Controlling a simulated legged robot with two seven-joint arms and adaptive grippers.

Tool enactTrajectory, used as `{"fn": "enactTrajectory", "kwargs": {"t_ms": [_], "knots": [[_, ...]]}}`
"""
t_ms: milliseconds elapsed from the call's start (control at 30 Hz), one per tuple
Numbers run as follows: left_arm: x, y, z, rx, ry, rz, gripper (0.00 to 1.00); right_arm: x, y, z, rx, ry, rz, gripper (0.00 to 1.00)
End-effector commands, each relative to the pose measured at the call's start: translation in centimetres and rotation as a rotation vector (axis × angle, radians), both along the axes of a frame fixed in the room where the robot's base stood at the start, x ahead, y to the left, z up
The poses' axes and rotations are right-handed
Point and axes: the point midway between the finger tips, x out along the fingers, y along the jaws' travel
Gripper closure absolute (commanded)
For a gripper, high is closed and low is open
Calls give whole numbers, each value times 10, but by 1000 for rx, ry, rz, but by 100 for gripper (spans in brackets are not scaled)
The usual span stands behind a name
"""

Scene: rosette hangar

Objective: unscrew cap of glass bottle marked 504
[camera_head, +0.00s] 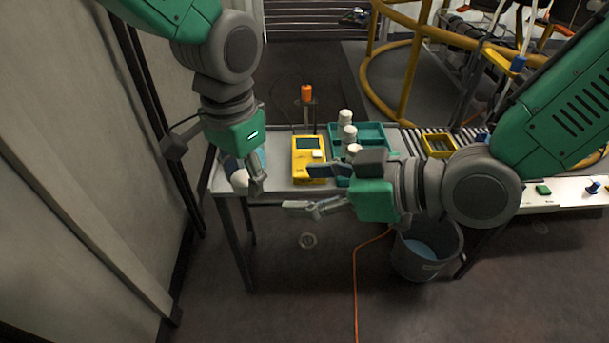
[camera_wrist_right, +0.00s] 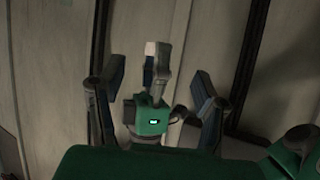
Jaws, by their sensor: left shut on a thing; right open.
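My left gripper (camera_head: 254,186) is shut on a bottle with a white cap (camera_head: 239,178), held at the left end of the table; the arm hides much of it. In the right wrist view the white top (camera_wrist_right: 151,48) shows at the tip of my left gripper (camera_wrist_right: 156,72). My right gripper (camera_head: 299,187) is open and empty, to the right of the left one, over the table's front edge. Its spread fingers frame the left gripper in the right wrist view. No number is readable on the bottle.
A teal tray (camera_head: 371,131) holds white-capped bottles (camera_head: 345,116), partly behind my right arm. A yellow device (camera_head: 309,145) stands on the table. An orange item (camera_head: 307,92) stands on a post behind it. A grey bin (camera_head: 448,260) is on the floor. A wall bounds the left.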

Motion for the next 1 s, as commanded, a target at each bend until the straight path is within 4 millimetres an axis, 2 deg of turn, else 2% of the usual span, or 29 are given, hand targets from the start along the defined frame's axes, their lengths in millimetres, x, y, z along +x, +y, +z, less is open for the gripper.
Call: {"fn": "enactTrajectory", "kwargs": {"t_ms": [100,200,700,1000], "knots": [[0,0,0,0,0,0,100,1,7,14,15,-46,28,42],[0,0,0,0,0,0,100,3,13,14,16,-56,35,42],[0,0,0,0,0,0,100,34,87,-20,17,-53,34,42],[0,0,0,0,0,0,100,44,107,-29,17,-52,31,42]]}}
